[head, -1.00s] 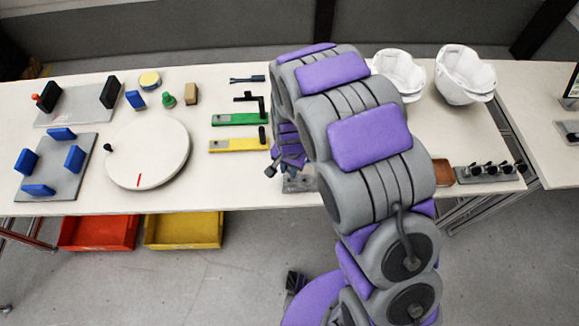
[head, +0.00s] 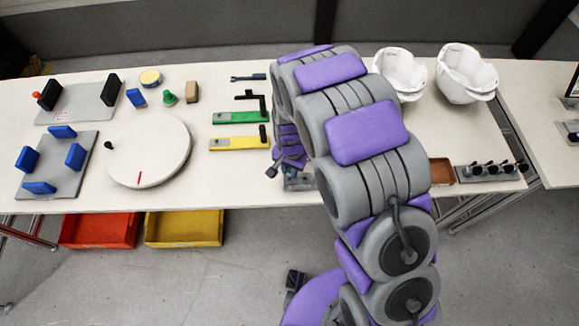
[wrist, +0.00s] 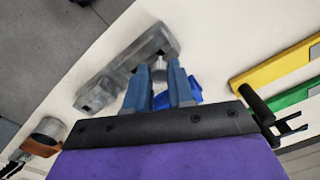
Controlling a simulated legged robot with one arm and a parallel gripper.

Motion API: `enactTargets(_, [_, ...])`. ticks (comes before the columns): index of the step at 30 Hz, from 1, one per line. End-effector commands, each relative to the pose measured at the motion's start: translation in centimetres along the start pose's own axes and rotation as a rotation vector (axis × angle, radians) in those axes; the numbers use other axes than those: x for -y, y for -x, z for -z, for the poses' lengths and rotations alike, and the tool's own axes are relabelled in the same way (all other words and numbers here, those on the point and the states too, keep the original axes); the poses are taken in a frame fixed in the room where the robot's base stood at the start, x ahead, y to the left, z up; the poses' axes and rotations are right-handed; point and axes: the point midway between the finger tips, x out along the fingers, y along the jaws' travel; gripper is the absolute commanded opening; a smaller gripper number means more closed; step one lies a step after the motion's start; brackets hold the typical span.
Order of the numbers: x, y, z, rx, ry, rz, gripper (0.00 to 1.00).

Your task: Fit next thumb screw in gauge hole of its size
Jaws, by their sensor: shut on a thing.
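My gripper (wrist: 160,70) shows in the wrist view with its two blue-grey fingers shut on a small silver piece, the thumb screw (wrist: 159,76). The fingers hide much of it. A bright blue piece (wrist: 194,91) shows between and to the right of the fingers; I cannot tell whether it is part of the screw. The grey gauge block (wrist: 100,91) lies just beyond the fingertips. I cannot tell whether the screw tip touches it or is in a hole. In the head view my arm mostly hides the gauge (head: 297,184).
A rack (head: 490,172) with several black-headed screws stands at the right front, beside a brown tray (head: 440,171). Two white helmet shells (head: 466,72) sit behind. Green (head: 240,118) and yellow (head: 238,144) gauges lie left of my gripper. A white turntable (head: 150,150) is further left.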

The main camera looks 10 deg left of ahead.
Motion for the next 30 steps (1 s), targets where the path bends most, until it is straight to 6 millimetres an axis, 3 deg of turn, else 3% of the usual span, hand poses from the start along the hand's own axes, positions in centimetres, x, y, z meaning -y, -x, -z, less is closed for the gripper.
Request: enactTargets(30, [0.00,-0.76,-0.01,0.000,0.000,0.000,0.00])
